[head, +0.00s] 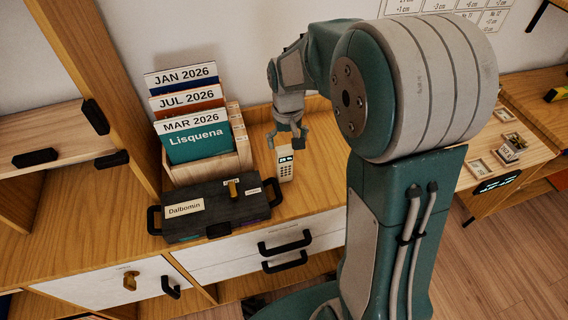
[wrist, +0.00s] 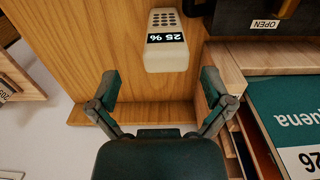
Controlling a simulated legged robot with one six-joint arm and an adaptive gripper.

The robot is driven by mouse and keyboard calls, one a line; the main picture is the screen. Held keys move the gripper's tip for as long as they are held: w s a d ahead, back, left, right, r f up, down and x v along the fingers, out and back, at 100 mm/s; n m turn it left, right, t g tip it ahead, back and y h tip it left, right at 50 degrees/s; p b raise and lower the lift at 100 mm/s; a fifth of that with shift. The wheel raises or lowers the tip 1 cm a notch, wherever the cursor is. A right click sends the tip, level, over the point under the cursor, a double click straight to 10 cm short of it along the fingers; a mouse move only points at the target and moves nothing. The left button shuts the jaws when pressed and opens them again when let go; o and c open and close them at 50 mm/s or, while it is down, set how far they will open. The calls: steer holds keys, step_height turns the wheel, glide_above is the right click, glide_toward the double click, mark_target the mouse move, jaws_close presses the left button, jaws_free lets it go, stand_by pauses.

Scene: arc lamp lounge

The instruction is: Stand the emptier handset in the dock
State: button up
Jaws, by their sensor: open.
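A pale handset (head: 285,168) with a dark keypad is on the wooden cabinet top, right of the dark case. In the wrist view the handset (wrist: 166,48) shows a lit display reading 25 %. My gripper (head: 287,142) is open and empty, just behind and above the handset in the head view. In the wrist view its fingers (wrist: 160,88) are spread, with the handset beyond the tips, untouched. I cannot make out a dock or a second handset for certain.
A dark case (head: 215,212) labelled Dalbomin lies left of the handset. Behind it a wooden file box (head: 208,168) holds dated folders. A lower table (head: 480,140) at right bears small labelled items; a dark panel with a lit display (head: 497,183) is at its front.

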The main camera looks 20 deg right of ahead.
mark_target(284, 147)
steer(key=f, duration=0.5)
steer(key=shift+w+a+f, duration=0.2)
steer(key=shift+w+a, duration=0.05)
steer(key=shift+a, duration=0.1)
steer(key=c, duration=1.3)
steer(key=shift+r, duration=0.5)
step_height(284, 147, up, 2)
steer(key=shift+r, duration=0.25)
steer(key=s+r, duration=0.3)
steer(key=s, duration=0.1)
steer(key=s+r, duration=0.3)
steer(key=s, duration=0.2)
steer(key=s+r, duration=0.3)
steer(key=s, duration=0.2)
steer(key=shift+d+r, duration=0.2)
steer(key=shift+r, duration=0.1)
